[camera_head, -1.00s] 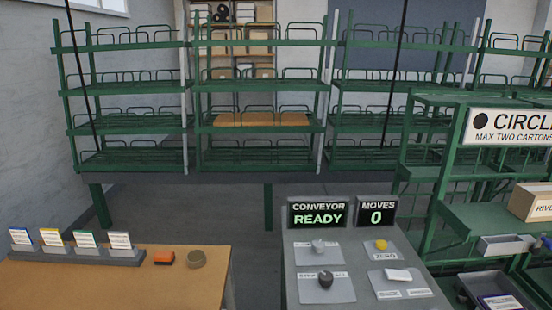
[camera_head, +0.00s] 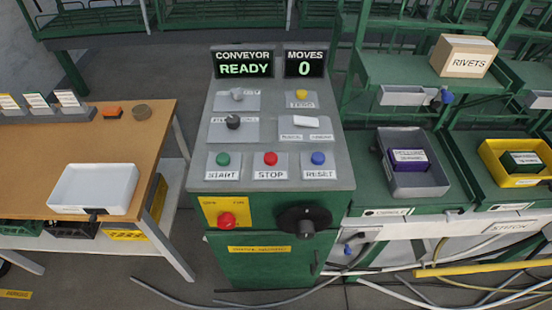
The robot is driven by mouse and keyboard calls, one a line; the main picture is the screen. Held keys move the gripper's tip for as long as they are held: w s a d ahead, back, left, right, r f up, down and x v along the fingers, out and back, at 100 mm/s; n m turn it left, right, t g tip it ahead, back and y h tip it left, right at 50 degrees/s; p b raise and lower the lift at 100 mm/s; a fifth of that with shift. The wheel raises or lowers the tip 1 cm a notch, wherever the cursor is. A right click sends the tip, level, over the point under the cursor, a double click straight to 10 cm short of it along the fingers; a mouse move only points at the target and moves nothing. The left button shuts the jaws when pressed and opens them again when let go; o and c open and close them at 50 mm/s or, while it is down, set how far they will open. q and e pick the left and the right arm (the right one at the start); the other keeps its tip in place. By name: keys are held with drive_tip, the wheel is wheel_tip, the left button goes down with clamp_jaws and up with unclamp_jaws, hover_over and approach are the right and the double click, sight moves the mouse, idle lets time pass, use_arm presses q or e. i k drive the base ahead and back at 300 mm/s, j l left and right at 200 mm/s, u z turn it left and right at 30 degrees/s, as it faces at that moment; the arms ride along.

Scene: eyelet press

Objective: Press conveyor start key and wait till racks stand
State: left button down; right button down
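The conveyor control console (camera_head: 263,185) stands in the middle of the head view. Its green START key (camera_head: 223,159) is at the left of the lower row, with a red STOP key (camera_head: 270,158) and a blue RESET key (camera_head: 317,158) beside it. The conveyor display (camera_head: 242,62) reads READY and the moves display (camera_head: 304,62) reads 0. Green racks (camera_head: 210,14) show only by their lower parts at the top edge. Neither of my grippers is in view.
A wooden table (camera_head: 128,150) with a white tray (camera_head: 95,188) stands left of the console. Green shelving on the right holds a RIVETS carton (camera_head: 463,56), a grey bin (camera_head: 412,165) and a yellow bin (camera_head: 515,162). Hoses (camera_head: 440,290) lie on the floor at lower right.

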sight(223, 160)
drive_tip(key=k+l, duration=0.1)
drive_tip(key=l, duration=0.65)
drive_tip(key=l+u, duration=0.1)
drive_tip(key=l, duration=0.65)
drive_tip(key=k, duration=0.05)
